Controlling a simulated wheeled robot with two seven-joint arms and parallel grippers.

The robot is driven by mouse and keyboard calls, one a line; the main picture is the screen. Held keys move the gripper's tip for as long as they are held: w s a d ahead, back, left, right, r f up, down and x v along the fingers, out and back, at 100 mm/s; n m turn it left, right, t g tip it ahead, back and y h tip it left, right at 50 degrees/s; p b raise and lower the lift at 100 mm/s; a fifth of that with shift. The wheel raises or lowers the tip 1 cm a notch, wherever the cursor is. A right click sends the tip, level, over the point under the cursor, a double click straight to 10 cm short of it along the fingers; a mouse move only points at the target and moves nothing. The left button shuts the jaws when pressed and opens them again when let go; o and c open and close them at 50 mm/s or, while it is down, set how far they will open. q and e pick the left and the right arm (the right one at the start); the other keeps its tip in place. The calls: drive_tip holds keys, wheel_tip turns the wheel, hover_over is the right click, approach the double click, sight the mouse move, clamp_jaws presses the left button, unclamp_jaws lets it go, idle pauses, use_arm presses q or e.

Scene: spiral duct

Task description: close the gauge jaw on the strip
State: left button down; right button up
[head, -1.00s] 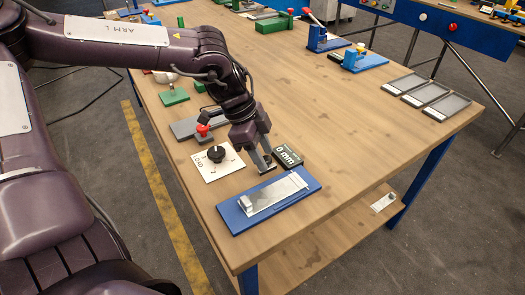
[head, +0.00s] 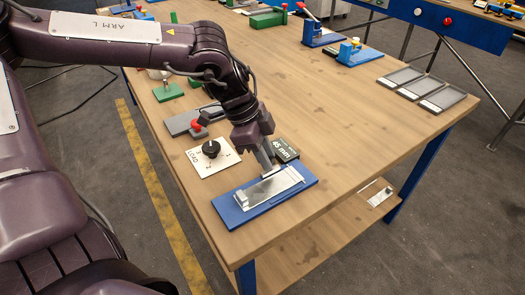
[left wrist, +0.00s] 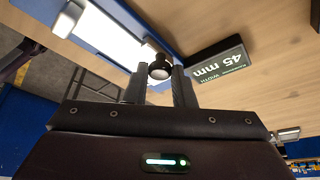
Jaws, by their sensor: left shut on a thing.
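The width gauge has a blue base (head: 305,189) with a bright metal strip (head: 272,191) lying along it; the strip also shows in the left wrist view (left wrist: 108,40). An end block (head: 241,199) stands at its left end. My left gripper (head: 268,172) is at the strip's far right side. In the left wrist view its fingers (left wrist: 159,82) are shut on a round dark knob (left wrist: 160,68), seemingly the gauge jaw's. The jaw itself is mostly hidden by the gripper; contact with the strip cannot be told. The display (head: 284,150) reads 45 mm. My right gripper is not in view.
A white LOAD dial plate (head: 213,157) with a black knob lies left of the gauge. Behind it are a grey fixture with a red knob (head: 197,126) and a green block (head: 168,92). Grey trays (head: 428,90) lie at the right edge. The table middle is clear.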

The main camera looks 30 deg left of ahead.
use_arm(q)
drive_tip(key=c, duration=1.2)
unclamp_jaws()
drive_tip(key=v, duration=0.7)
drive_tip(key=shift+a+r, duration=0.2)
drive_tip(key=shift+r, duration=0.15)
